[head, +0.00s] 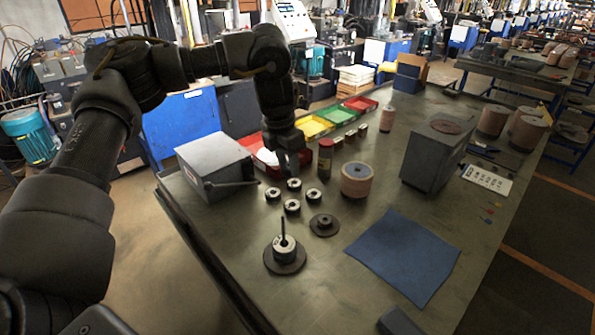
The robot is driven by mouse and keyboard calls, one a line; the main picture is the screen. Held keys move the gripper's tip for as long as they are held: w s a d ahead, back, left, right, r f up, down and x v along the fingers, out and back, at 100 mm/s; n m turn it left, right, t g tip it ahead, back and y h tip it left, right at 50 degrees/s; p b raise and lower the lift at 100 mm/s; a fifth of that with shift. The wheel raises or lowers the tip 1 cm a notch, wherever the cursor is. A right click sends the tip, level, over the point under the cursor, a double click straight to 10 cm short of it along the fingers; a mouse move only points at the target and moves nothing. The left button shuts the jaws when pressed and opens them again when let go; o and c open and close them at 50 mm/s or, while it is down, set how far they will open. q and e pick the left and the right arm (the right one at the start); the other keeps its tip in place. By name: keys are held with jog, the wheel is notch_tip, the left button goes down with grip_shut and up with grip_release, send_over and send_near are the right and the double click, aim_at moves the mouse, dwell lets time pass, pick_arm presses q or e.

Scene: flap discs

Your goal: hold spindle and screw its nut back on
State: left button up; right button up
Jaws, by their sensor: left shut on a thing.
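The spindle (283,230) stands upright as a thin dark rod from a light hub (284,246) on a wide dark round base, near the front of the bench. Its top shows no nut on it. My left gripper (289,168) points down, behind the spindle and apart from it. It is shut, apparently on a small ring-shaped metal piece (294,184) at its fingertips; the contact is too small to see clearly. Similar small pieces stand close by, at the left (273,194), right (313,195) and front (292,206). My right gripper is not in view.
A dark flanged disc (323,224) lies right of the spindle. A blue mat (404,257) lies at the right. Coloured trays (312,126) line the back.

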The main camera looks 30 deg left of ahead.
aim_at(282, 216)
pick_arm(q)
jog(key=s+m, duration=0.1)
jog(key=s, duration=0.1)
jog(key=s+d+f+m, duration=0.1)
jog(key=s, duration=0.1)
jog(key=s+d+f+m, duration=0.1)
jog(key=s, duration=0.2)
jog(key=shift+f, duration=0.25)
notch_tip(282, 216, down, 5)
jog(key=b, duration=0.3)
jog(key=shift+a+r+b, duration=0.1)
jog(key=shift+r+b, duration=0.05)
jog(key=shift+b, duration=0.25)
jog(key=shift+f+b, duration=0.8)
jog(key=shift+f, duration=0.55)
dwell(0.4)
jog(key=o, duration=1.1)
jog(key=shift+c, duration=0.2)
